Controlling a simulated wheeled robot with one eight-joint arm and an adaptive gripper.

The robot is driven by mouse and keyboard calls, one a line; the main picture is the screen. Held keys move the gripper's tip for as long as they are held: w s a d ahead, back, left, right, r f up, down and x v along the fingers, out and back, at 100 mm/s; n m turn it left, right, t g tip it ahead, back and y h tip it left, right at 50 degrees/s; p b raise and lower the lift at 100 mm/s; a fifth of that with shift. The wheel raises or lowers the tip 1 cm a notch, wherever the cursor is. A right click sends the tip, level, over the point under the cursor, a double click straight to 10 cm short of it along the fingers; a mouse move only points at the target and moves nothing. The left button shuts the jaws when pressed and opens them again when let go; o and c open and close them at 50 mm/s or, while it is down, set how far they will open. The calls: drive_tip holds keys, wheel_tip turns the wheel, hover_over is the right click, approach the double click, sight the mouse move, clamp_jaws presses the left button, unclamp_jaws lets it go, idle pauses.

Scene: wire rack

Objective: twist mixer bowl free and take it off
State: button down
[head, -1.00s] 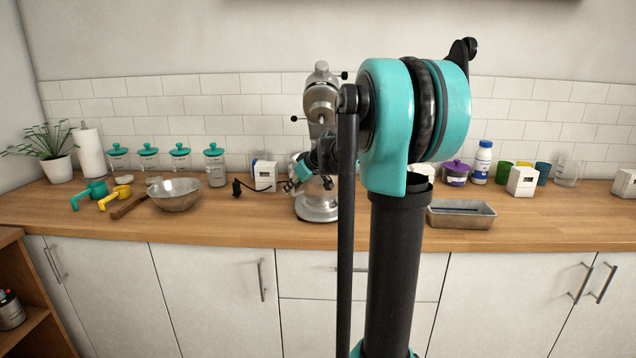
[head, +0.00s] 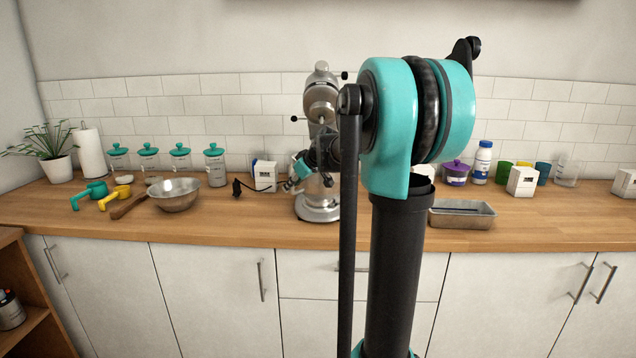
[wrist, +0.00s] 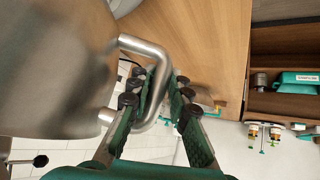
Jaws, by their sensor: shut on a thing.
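The silver stand mixer (head: 322,98) stands on the counter, partly hidden behind my arm in the head view. The mixer bowl (wrist: 55,70) fills the left of the wrist view as a brushed metal wall. Its bent tube handle (wrist: 146,47) sticks out toward my gripper (wrist: 158,84). The fingers are shut on this handle, one on each side of it. In the head view my gripper (head: 303,168) is small, in front of the mixer, and most of the bowl is hidden there.
A loose metal bowl (head: 174,196), measuring cups (head: 116,195) and a white box (head: 264,176) stand left of the mixer. A loaf pan (head: 461,215) is at right, with a purple-lidded pot (head: 455,174) behind it. Bare counter (head: 258,227) runs along the front.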

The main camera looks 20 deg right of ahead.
drive_tip(key=shift+r+h, duration=0.4)
drive_tip(key=shift+r, duration=0.15)
idle(0.7)
drive_tip(key=shift+r, duration=0.15)
